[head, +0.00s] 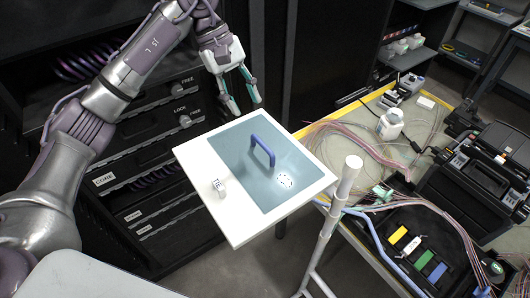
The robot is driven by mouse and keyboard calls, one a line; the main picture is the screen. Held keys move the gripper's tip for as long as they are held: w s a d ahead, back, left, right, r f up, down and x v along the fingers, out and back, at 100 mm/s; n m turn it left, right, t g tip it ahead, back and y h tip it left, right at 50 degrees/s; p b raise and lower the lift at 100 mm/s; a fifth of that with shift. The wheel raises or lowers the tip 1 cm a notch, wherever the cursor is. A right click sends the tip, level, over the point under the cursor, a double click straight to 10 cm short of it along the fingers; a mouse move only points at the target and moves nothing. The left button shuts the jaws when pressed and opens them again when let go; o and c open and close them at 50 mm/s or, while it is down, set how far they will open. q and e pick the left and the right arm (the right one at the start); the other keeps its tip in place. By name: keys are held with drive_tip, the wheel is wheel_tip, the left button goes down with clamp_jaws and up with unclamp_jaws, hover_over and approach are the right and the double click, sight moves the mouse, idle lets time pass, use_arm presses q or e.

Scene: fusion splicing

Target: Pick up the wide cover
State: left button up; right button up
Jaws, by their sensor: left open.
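The wide cover appears to be the flat grey-blue panel (235,148) with an upright blue handle (263,150). It lies on a white-bordered board (212,208) in the middle of the head view, and a round patch of dark dots marks its lower right part. My left gripper (244,107) is open and empty, pointing down near the far edge of the board. It is apart from the blue handle. My right gripper is not in view.
A small white block (219,187) sits on the board's left border. A white post (339,190) stands at its right. A yellow-edged bench (375,92) on the right holds cables, a white bottle (390,124) and black equipment (481,168). Dark drawers (150,123) stand behind my left arm.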

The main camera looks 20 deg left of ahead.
sight(261, 142)
use_arm(q)
drive_tip(key=p+x, duration=0.1)
drive_tip(key=x, duration=0.5)
drive_tip(key=shift+d+f+p, duration=0.25)
drive_tip(key=shift+p, duration=0.15)
drive_tip(key=p+x, duration=0.1)
drive_tip(key=x, duration=0.1)
drive_tip(key=s+p+x, duration=0.1)
drive_tip(key=p+x, duration=0.1)
drive_tip(key=shift+f, duration=0.25)
drive_tip(key=shift+d+f, duration=0.1)
drive_tip(key=shift+f, duration=0.25)
clamp_jaws()
